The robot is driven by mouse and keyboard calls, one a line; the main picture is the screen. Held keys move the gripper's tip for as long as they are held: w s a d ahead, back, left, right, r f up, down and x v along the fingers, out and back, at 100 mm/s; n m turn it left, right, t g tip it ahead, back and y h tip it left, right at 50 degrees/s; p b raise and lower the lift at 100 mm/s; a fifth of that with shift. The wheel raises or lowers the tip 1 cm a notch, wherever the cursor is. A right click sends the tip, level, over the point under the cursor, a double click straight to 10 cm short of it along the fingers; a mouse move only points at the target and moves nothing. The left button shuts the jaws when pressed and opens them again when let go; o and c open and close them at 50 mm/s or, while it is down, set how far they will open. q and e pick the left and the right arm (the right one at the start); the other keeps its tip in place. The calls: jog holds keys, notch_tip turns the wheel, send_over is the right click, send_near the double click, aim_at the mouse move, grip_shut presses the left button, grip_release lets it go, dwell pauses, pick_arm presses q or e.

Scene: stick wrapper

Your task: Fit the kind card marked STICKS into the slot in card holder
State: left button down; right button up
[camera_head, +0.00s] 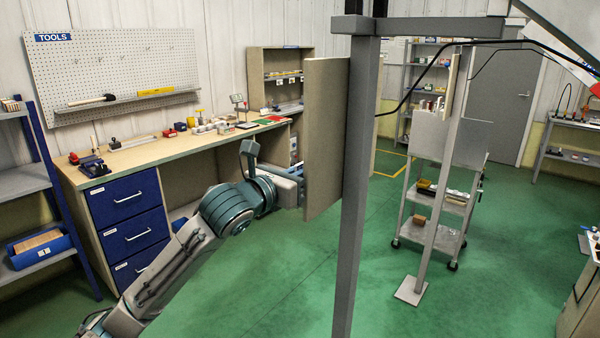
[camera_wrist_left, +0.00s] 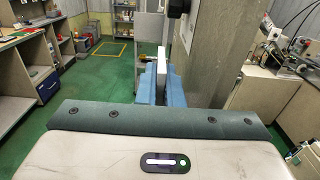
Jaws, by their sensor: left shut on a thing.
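My left arm reaches in from the left in the head view, and its far end passes behind a beige upright panel (camera_head: 325,140), which hides the fingertips. In the left wrist view my left gripper (camera_wrist_left: 163,76) is shut on a thin white piece, seen edge-on between the blue fingers. It is probably the STICKS card (camera_wrist_left: 162,60), but no marking on it can be read. The panel (camera_wrist_left: 212,55) stands close to the right of the fingers in that view; I cannot tell if they touch. I cannot make out the card holder or its slot. My right gripper is not in view.
A grey post (camera_head: 359,200) stands at the panel's right edge in the head view. A metal trolley (camera_head: 435,198) stands behind to the right. A workbench (camera_head: 150,153) with blue drawers lies on the left. Green floor (camera_head: 270,270) is clear in front.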

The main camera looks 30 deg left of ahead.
pick_arm(q)
jog(key=shift+f, duration=0.2)
jog(key=c, duration=1.6)
grip_release()
jog(key=shift+r, duration=0.1)
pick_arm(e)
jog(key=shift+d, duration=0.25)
pick_arm(q)
jog(key=shift+r, duration=0.1)
